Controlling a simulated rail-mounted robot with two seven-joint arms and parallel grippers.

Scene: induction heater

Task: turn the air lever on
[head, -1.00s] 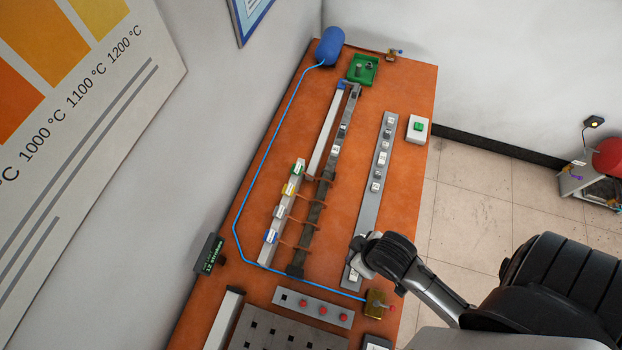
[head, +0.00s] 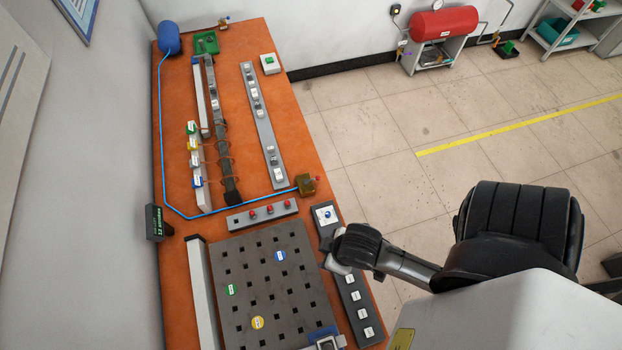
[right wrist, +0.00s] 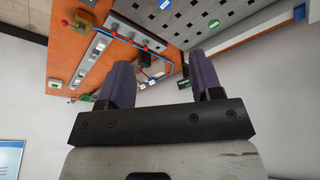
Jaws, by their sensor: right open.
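A brass valve block (head: 306,185) with a small red-tipped lever (head: 317,179) sits at the right edge of the orange bench, at the end of a blue hose (head: 245,203). The block also shows at the upper left of the right wrist view (right wrist: 84,20). A second small fitting (head: 224,23) stands at the bench's far end. I cannot tell the lever's on or off position. My right gripper (head: 338,265) is over the bench's right side, nearer than the brass block and apart from it. Its two fingers (right wrist: 163,85) are spread and empty in the wrist view. My left gripper is out of view.
A blue tank (head: 168,38) feeds the hose at the far left. A strip with red knobs (head: 262,214), a perforated plate (head: 255,295) and a switch strip (head: 355,305) lie near the gripper. Open floor lies right of the bench.

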